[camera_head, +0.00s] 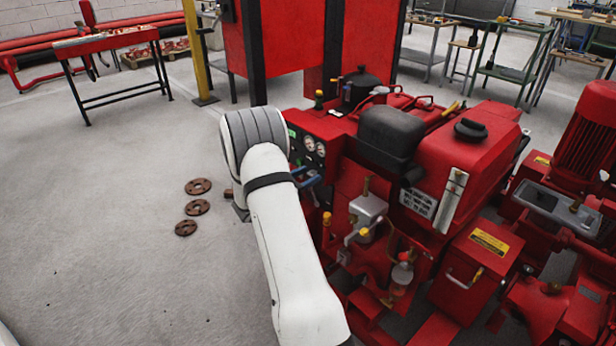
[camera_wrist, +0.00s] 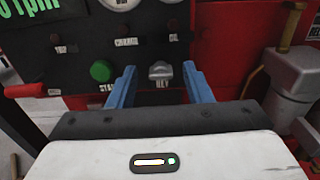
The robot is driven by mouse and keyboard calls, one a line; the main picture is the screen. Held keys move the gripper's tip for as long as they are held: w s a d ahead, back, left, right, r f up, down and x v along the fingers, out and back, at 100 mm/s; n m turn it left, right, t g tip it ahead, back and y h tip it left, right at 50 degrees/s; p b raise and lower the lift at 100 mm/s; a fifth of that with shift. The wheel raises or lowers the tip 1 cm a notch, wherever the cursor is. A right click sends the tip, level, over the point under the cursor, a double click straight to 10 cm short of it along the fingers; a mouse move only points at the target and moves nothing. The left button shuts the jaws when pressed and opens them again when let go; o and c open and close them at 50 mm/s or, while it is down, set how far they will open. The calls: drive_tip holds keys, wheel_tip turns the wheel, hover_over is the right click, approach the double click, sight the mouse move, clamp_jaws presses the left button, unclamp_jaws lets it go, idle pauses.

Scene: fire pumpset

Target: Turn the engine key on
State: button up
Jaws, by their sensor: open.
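The engine key (camera_wrist: 160,71) is a small grey knob above a "KEY" label on the dark control panel (camera_wrist: 75,45) in the wrist view. My gripper (camera_wrist: 160,80) has two blue fingers, open, one on each side of the key with a gap to it. I cannot tell how far the fingertips are from the panel in depth. In the head view, the panel with its gauges (camera_head: 308,146) is on the left end of the red engine (camera_head: 455,145). My white arm reaches up to it, and the blue fingers (camera_head: 306,178) show beside the panel. The key is hidden there.
A green round button (camera_wrist: 101,71) is left of the key, close to the left finger. A grey cylindrical part (camera_wrist: 292,75) stands right of the panel. Several rusty flanges (camera_head: 197,207) lie on the open floor at left. A red table (camera_head: 105,42) stands behind.

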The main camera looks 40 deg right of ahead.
drive_tip(key=shift+c, duration=0.4)
drive_tip(key=c, duration=0.9)
drive_tip(key=shift+d, duration=0.15)
drive_tip(key=shift+f+b, duration=0.15)
drive_tip(key=shift+b, duration=0.15)
drive_tip(key=m+b, duration=0.2)
drive_tip(key=m, duration=0.1)
drive_tip(key=shift+a+f+b, duration=0.15)
drive_tip(key=shift+a+b, duration=0.1)
drive_tip(key=shift+b, duration=0.05)
drive_tip(key=m+b, duration=0.4)
drive_tip(key=shift+m, duration=0.3)
drive_tip(key=shift+m+b, duration=0.5)
drive_tip(key=shift+b, duration=0.2)
drive_tip(key=shift+r, duration=0.2)
